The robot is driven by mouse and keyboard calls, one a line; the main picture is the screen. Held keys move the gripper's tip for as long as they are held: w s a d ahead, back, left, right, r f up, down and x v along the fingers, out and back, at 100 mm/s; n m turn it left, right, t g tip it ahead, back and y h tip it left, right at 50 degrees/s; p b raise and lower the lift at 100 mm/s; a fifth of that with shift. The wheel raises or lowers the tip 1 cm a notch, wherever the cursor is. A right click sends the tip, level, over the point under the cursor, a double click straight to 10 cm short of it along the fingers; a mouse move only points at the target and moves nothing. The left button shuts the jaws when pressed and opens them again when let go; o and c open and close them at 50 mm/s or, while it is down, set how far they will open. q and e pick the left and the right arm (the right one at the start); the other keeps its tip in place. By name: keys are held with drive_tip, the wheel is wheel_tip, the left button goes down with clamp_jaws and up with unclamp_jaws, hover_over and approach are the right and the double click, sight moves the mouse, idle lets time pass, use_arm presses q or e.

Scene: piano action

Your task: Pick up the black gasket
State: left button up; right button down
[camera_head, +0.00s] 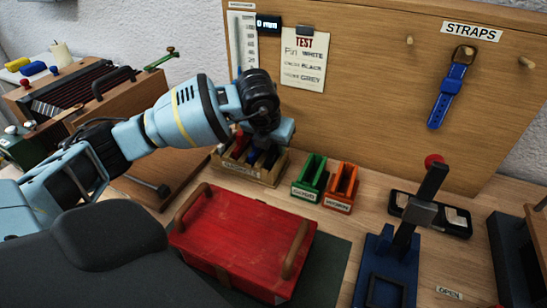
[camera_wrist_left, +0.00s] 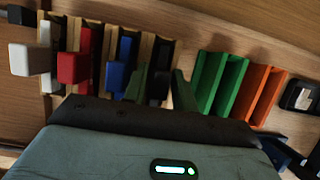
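The black gasket (camera_wrist_left: 159,84) sits in the last slot of the wooden gasket rack (camera_head: 238,172), at the right end of the row in the left wrist view. My left gripper (camera_wrist_left: 163,72) is over that slot, with one dark green finger on each side of the gasket. The fingers are apart; I see no clear grip on it. In the head view my left gripper (camera_head: 264,150) is over the rack and hides part of it. White (camera_wrist_left: 34,58), red (camera_wrist_left: 74,66) and blue (camera_wrist_left: 118,72) gaskets stand beside it. My right gripper is not in view.
A green holder (camera_head: 309,178) and an orange holder (camera_head: 341,187) stand right of the rack. A red lidded box (camera_head: 240,235) is in front. A blue lever press (camera_head: 385,270) stands further right. The wooden back board (camera_head: 380,110) rises close behind.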

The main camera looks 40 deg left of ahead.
use_arm(q)
clamp_jaws()
wheel_tip(320, 180, up, 10)
drive_tip(key=shift+r, duration=0.1)
idle(0.7)
